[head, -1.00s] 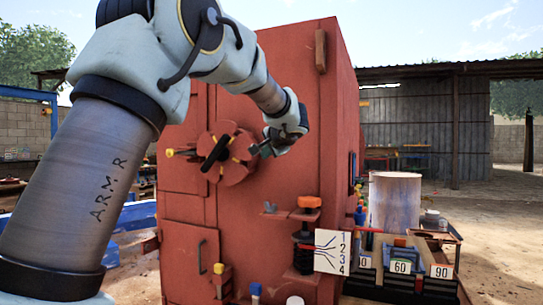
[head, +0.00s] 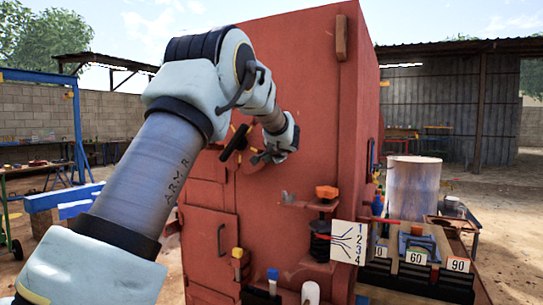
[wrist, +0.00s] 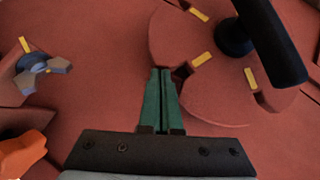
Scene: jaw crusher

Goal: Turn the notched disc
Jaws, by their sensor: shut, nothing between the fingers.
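The notched disc (wrist: 230,92) is red, with rounded lobes, yellow marks and a thick black handle (wrist: 272,40) at its middle. In the head view my arm hides most of the disc, but the tilted black handle (head: 236,142) shows on the front of the red cabinet. My gripper (wrist: 162,72) has green fingers pressed together with nothing between them. In the wrist view the tips are at the disc's rim, by the mouth of a notch between two lobes. I cannot tell whether they touch it. In the head view my gripper (head: 260,158) is right of the handle.
The red cabinet (head: 300,100) fills the middle. A small knob (wrist: 38,65) with grey prongs and an orange part (wrist: 22,153) are left of my fingers in the wrist view. A numbered card (head: 348,242) sticks out at the cabinet's lower right.

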